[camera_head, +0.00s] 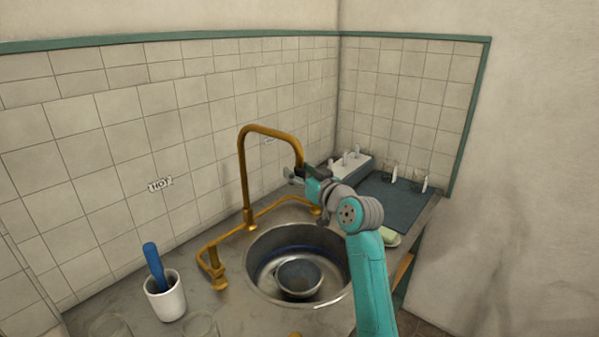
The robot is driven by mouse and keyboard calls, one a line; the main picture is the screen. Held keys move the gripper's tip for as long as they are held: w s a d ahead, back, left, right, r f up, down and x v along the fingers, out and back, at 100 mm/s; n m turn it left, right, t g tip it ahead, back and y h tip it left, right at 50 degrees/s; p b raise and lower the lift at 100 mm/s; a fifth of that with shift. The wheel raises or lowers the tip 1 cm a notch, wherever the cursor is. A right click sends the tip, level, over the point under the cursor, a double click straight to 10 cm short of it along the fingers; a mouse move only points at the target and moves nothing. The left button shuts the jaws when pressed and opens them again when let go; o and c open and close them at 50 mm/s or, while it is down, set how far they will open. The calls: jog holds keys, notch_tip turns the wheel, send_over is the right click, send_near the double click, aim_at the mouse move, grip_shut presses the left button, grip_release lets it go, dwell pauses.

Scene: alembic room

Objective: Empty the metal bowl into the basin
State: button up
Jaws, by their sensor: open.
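The metal bowl (299,276) is a small grey bowl standing upright inside the basin, on its floor. Its inside looks dark, and I cannot tell what it holds. The basin (262,273) is a round steel sink set into the counter, with a bluish band inside its wall. My gripper (291,175) is open and seems empty. It is raised above the counter beside the spout, up and behind the bowl and apart from it. My teal arm covers the basin's right edge.
A brass tap (243,172) arches over the basin's back left. A white cup (165,296) with a blue-handled tool stands left. Clear glasses (200,325) sit at the front. A dark mat (392,200) and white rack (348,167) lie back right.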

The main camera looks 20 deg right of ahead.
jog(key=shift+w, duration=0.15)
grip_shut()
